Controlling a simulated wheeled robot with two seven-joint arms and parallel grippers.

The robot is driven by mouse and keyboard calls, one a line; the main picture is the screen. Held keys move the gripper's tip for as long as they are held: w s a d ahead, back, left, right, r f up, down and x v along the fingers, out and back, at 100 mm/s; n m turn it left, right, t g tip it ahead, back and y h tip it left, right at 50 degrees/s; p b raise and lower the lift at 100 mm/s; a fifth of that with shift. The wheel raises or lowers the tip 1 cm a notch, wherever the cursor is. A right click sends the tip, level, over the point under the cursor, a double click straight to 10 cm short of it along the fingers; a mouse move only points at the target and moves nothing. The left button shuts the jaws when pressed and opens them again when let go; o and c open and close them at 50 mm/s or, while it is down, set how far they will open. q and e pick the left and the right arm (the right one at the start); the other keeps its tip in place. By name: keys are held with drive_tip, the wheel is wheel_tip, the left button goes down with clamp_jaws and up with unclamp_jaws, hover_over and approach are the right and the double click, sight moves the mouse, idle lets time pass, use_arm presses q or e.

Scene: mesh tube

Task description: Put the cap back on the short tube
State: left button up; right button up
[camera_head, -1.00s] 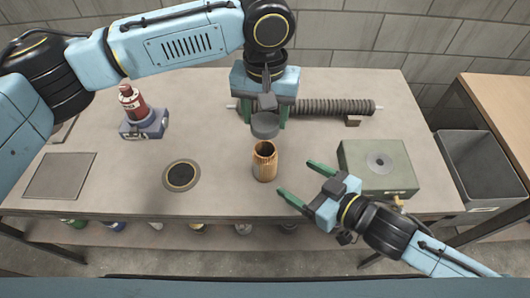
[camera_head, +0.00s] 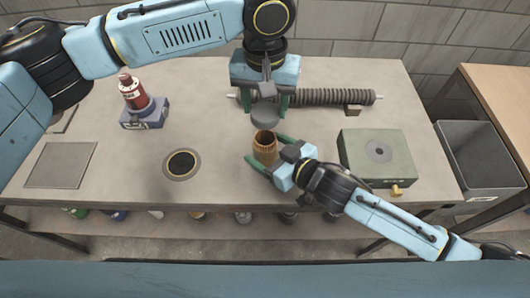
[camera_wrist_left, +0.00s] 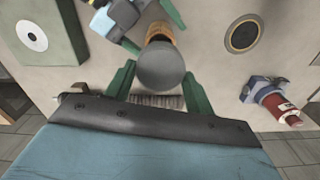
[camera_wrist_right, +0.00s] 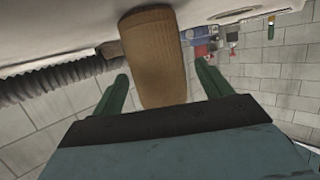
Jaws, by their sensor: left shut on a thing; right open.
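The short tube (camera_head: 265,154) is an orange-brown, open-topped cylinder standing upright on the table. The grey round cap (camera_head: 265,115) is held by my left gripper (camera_head: 267,106), above and slightly behind the tube's mouth, apart from it. The cap (camera_wrist_left: 162,67) also shows between the left fingers in the left wrist view, covering part of the tube. My right gripper (camera_head: 268,150) is open, low over the table, with one finger on each side of the tube. In the right wrist view the tube (camera_wrist_right: 154,55) stands between the fingers, with visible gaps to both.
A long dark ribbed tube (camera_head: 325,97) lies behind. A green box (camera_head: 377,172) with a round disc stands to the right. A black round plate (camera_head: 182,165), a red bottle (camera_head: 133,92) on a blue stand and a grey pad (camera_head: 60,165) are left. A grey bin (camera_head: 480,165) stands beyond the table.

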drive_tip(key=shift+w+a+f, duration=0.15)
drive_tip(key=shift+w+a, duration=0.2)
drive_tip(key=c, duration=1.5)
use_arm(q)
drive_tip(key=shift+f, duration=2.5)
drive_tip(key=shift+f, duration=0.9)
drive_tip(key=shift+f, duration=0.55)
